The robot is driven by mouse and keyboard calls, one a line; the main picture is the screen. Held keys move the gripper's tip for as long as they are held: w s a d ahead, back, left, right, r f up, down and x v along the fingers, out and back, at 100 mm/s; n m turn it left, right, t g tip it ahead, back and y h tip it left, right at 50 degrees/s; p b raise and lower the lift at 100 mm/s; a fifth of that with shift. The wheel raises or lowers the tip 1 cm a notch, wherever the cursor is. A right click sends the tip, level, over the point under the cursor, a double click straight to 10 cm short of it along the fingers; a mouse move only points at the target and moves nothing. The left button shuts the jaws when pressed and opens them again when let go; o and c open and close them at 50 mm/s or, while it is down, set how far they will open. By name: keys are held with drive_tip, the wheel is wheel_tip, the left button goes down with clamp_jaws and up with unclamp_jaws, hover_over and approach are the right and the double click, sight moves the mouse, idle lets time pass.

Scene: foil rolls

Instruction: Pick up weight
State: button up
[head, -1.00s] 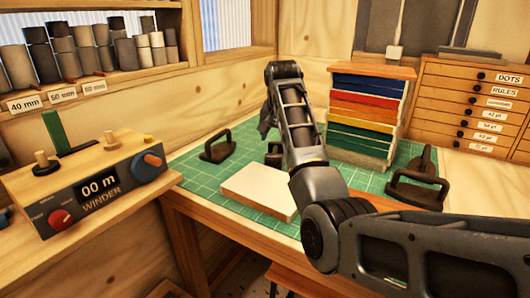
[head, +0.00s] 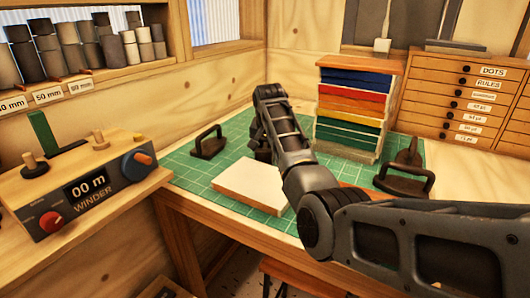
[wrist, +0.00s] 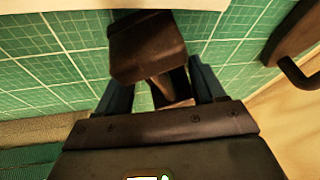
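Dark, handled weights stand on the green cutting mat (head: 188,172). One weight (head: 209,144) is at the mat's left, and others (head: 404,180) are at its right. Another dark brown weight (wrist: 148,48) shows in the wrist view, reaching in between the two blue fingers of my gripper (wrist: 162,80). The fingers are spread apart, with green mat visible between the left finger and the weight. In the head view my arm largely hides this weight and the gripper, at the mat's middle.
A pale block (head: 252,184) lies on the mat just in front of the gripper. A rack of coloured sheets (head: 350,112) stands behind it, beside a drawer cabinet (head: 462,100). The winder (head: 85,190) is on the left bench. Rolls fill the shelf above.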

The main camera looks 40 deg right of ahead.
clamp_jaws()
idle(0.4)
drive_tip(key=shift+r, duration=0.2)
